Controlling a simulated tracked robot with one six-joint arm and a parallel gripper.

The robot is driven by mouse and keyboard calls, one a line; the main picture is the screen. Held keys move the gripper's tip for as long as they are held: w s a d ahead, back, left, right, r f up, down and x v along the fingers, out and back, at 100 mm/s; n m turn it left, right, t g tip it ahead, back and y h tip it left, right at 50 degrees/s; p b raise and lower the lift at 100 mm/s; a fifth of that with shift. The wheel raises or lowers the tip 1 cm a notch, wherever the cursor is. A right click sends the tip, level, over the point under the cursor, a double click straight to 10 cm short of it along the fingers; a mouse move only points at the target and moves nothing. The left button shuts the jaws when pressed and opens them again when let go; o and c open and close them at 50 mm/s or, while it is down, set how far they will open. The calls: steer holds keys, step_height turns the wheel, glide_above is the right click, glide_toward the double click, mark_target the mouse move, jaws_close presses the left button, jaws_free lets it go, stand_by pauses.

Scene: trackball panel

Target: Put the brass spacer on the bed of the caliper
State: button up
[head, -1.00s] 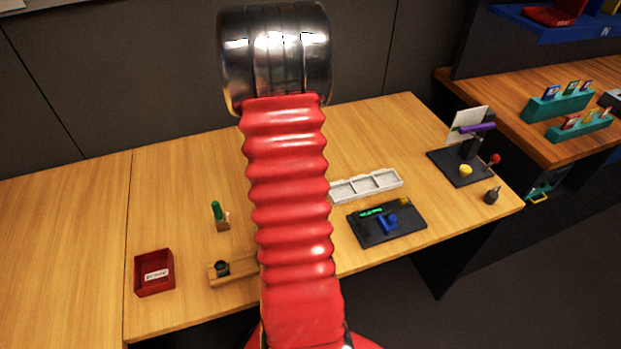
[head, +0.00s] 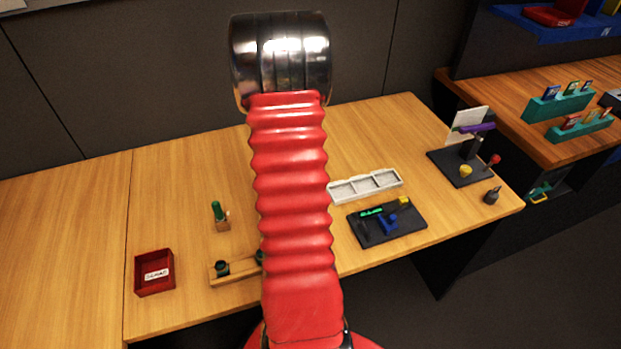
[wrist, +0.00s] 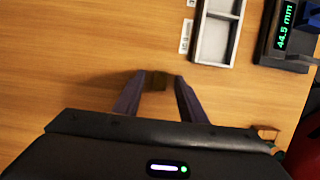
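In the wrist view my gripper (wrist: 158,76) points down at the wood tabletop with its two dark fingers apart. A small brownish block (wrist: 157,81), seemingly the brass spacer, shows between the fingertips; a narrow gap seems to show on its right. The caliper (head: 412,222) is a dark board with a green readout and a blue part, on the table right of my arm. Its edge shows at the top right of the wrist view, and the readout (wrist: 286,27) reads 44.5 mm. In the head view my arm hides the gripper and the block.
A pale compartment tray (head: 365,186) lies behind the caliper. A red bin (head: 154,273), a wooden rack (head: 235,272) and a small holder with a green-handled item (head: 219,217) stand left of my arm. A dark stand (head: 462,165) is at the far right.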

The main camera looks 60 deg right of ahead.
jaws_close()
stand_by(0.4)
steer(key=shift+r, duration=0.1)
step_height(320, 180, up, 10)
stand_by(0.6)
stand_by(0.5)
